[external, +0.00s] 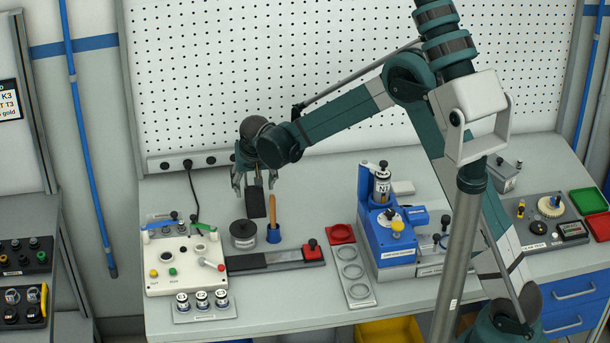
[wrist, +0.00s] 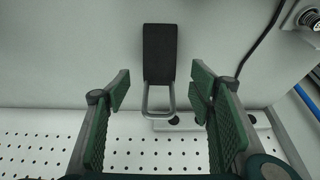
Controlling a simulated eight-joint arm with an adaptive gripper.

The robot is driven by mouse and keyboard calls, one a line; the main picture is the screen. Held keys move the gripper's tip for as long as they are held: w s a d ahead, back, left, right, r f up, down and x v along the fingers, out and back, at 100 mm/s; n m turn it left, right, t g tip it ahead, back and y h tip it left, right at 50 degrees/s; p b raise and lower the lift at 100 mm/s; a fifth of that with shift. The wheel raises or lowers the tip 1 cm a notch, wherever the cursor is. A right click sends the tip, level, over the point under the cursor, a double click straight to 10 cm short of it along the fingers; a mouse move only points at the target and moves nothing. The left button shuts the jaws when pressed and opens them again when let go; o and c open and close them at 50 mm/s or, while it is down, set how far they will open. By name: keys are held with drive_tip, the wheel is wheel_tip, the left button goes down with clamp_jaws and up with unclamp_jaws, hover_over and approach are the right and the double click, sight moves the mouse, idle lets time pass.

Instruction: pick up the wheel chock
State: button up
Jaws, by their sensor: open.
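The wheel chock appears to be the black block (wrist: 160,52) with a grey loop handle at the top centre of the wrist view. In the external view it is a dark upright-looking block (external: 256,203) near the back of the bench, just below my gripper (external: 255,184). My gripper is open, and in the wrist view its two fingers (wrist: 160,88) stand wide to either side of the handle. I see a gap between each finger and the handle. The exact height of the fingers over the chock is hard to tell.
A blue cup with a wooden-handled tool (external: 273,234) and a black round weight (external: 243,235) stand close in front of the chock. A white control box (external: 185,263) is at left, a blue press (external: 388,240) at right. The pegboard wall (external: 200,90) rises behind.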

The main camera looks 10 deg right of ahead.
sight(255, 194)
drive_tip(key=shift+x, duration=1.3)
drive_tip(key=shift+x, duration=2.6)
drive_tip(key=c, duration=1.1)
drive_tip(key=shift+r, duration=0.2)
drive_tip(key=shift+r, duration=4.85)
